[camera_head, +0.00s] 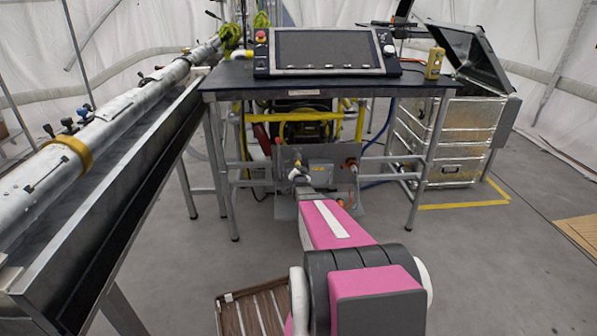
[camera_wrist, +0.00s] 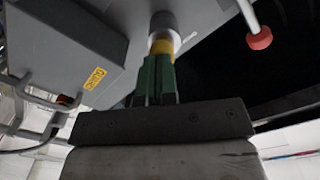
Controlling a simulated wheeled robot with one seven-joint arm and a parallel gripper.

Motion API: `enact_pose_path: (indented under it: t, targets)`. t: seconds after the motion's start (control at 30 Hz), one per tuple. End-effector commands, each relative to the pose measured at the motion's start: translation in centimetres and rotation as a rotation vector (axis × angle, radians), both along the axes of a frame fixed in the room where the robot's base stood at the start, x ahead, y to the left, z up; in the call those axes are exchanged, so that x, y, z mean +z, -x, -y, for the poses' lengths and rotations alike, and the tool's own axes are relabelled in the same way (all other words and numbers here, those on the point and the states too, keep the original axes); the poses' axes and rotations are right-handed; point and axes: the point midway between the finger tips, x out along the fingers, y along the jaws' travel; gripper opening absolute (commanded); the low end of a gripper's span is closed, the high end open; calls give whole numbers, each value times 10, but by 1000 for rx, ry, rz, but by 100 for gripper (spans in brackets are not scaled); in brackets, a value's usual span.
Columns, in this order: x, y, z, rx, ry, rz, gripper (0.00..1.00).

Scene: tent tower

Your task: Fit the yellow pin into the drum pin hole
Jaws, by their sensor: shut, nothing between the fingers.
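In the wrist view, the green fingers of my gripper (camera_wrist: 157,78) are closed together and point up at a grey cylindrical fitting (camera_wrist: 164,24). A yellow piece (camera_wrist: 161,46), which looks like the yellow pin, sits at the fitting's lower end, just beyond my fingertips. I cannot tell whether the fingertips touch it. How deep it sits in the fitting is hidden. In the head view, my arm reaches to the grey panel (camera_head: 287,165) under the table; the fingers and pin are too small to make out there. I cannot pick out the drum pin hole for certain.
A grey box with a yellow label (camera_wrist: 95,78) and a red-tipped handle (camera_wrist: 260,38) flank the fitting. The table (camera_head: 222,82) stands over the panel, its legs on both sides. A long metal trough (camera_head: 120,215) runs along the left.

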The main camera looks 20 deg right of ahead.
Motion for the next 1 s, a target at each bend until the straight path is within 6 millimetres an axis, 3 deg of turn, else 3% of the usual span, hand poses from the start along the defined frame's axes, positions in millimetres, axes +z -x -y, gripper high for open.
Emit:
enact_pose_path:
  t: [0.33,1.0]
  targets:
    - [-1,-2,0,0,0,-1,0]
    - [0,38,-11,0,0,-1,0]
